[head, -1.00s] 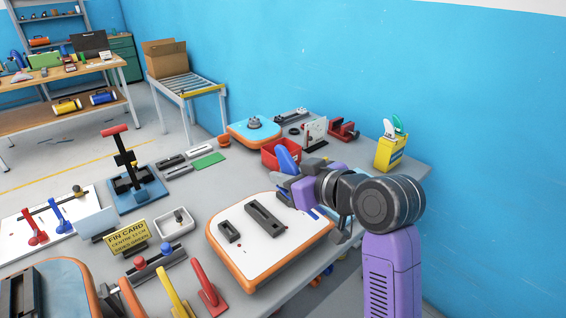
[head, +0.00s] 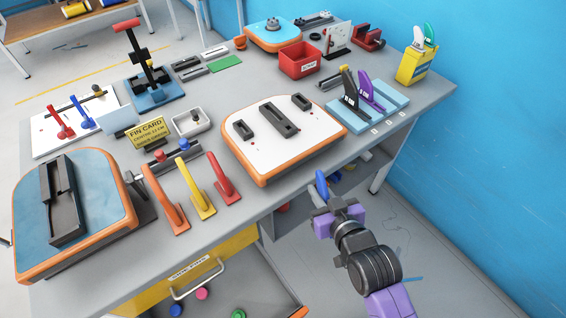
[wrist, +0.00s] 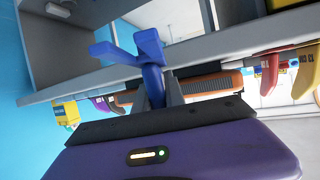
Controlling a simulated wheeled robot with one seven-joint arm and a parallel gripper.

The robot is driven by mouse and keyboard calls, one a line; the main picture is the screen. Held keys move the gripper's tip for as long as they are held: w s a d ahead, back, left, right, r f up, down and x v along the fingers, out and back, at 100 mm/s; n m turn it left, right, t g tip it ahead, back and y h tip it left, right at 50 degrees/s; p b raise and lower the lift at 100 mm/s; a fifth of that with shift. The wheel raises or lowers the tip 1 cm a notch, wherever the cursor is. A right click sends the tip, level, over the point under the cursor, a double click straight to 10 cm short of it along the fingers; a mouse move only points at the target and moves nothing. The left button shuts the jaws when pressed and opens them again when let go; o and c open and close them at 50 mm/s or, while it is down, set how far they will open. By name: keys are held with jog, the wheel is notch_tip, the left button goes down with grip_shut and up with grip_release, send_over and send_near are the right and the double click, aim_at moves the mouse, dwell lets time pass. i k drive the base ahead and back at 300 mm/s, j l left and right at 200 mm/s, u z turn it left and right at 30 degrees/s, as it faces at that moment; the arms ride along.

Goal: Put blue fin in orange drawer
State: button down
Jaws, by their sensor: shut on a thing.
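My gripper (head: 328,204) is shut on the blue fin (head: 321,184) and holds it in the air beyond the table's front edge, right of the drawers. In the wrist view the blue fin (wrist: 150,62) stands out between the fingers, with its forked end outward; its lower part is hidden between the jaws. At the bottom of the head view, a yellow-orange drawer front (head: 222,262) has a label and a metal handle (head: 196,282). Below it is a grey open space with an orange corner (head: 299,312), cut off by the frame; I cannot tell whether this is the orange drawer.
The table (head: 290,195) carries a white board (head: 262,152) with orange rim, a blue board (head: 95,200), red, yellow and orange fins, a red bin (head: 300,60) and a light-blue fin rack (head: 372,108). Small coloured things lie in the low open space. Floor right of my gripper is free.

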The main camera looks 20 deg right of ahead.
aim_at(250, 282)
jog(key=j+z, duration=0.15)
jog(key=z, duration=1)
jog(key=k+j+z, duration=0.1)
jog(key=j+z, duration=0.2)
jog(key=j, duration=0.15)
jog(key=k+j+z, duration=0.15)
jog(key=j+z, duration=0.15)
jog(key=j, duration=0.15)
jog(key=k+j+z, duration=0.2)
jog(key=j+z, duration=0.15)
jog(key=k+j+z, duration=0.7)
jog(key=k+j, duration=0.95)
jog(key=k, duration=0.15)
jog(key=k+j+z, duration=0.15)
jog(key=k+j, duration=0.35)
jog(key=k, duration=0.1)
